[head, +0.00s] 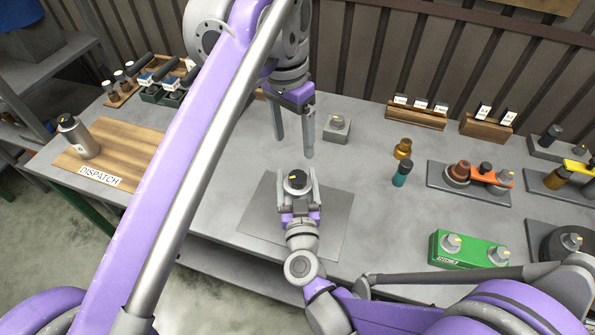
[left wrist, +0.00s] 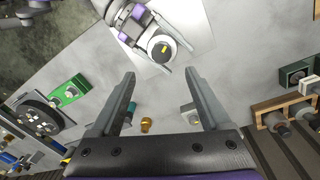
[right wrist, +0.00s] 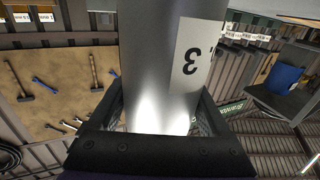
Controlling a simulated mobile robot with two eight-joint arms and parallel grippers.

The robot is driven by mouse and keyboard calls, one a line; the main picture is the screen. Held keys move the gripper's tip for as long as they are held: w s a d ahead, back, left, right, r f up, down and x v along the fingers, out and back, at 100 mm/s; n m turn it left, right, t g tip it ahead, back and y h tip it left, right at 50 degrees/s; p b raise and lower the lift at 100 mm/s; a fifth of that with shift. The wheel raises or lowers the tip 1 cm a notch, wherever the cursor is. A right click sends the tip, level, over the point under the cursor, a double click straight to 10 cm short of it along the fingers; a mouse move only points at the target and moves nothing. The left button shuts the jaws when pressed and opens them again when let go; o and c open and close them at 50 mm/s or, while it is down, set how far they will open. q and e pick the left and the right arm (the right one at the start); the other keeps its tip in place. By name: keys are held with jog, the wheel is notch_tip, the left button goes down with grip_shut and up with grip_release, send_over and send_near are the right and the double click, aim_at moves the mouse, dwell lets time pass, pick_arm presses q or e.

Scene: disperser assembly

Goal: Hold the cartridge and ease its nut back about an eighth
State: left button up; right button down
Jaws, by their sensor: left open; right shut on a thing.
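The cartridge (right wrist: 152,70) is a silver cylinder with a white label marked 3, filling the middle of the right wrist view. My right gripper (head: 298,192) is shut around it and holds it upright over the grey mat (head: 255,218). The cartridge's dark nut (head: 296,180) with a yellow mark faces up; it also shows in the left wrist view (left wrist: 161,49). My left gripper (head: 294,150) is open and empty, pointing down behind the cartridge and apart from it. In the left wrist view nothing is between its fingers (left wrist: 158,80).
A small grey block with a knob (head: 337,127) stands close to the right of my left gripper. A brass piece (head: 403,148) and a teal cylinder (head: 401,174) stand further right. A green fixture (head: 468,250) is at front right. A similar cylinder (head: 78,137) stands on the wooden dispatch board (head: 130,157).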

aim_at(297, 176)
pick_arm(q)
jog(key=f+m, duration=0.2)
jog(key=f, duration=0.1)
jog(key=f+m, duration=0.2)
jog(key=f, duration=0.2)
jog(key=f+m, duration=0.2)
jog(key=f, duration=0.2)
jog(key=shift+d+f+m+y, duration=0.1)
jog(key=shift+d+m+y, duration=0.3)
grip_shut()
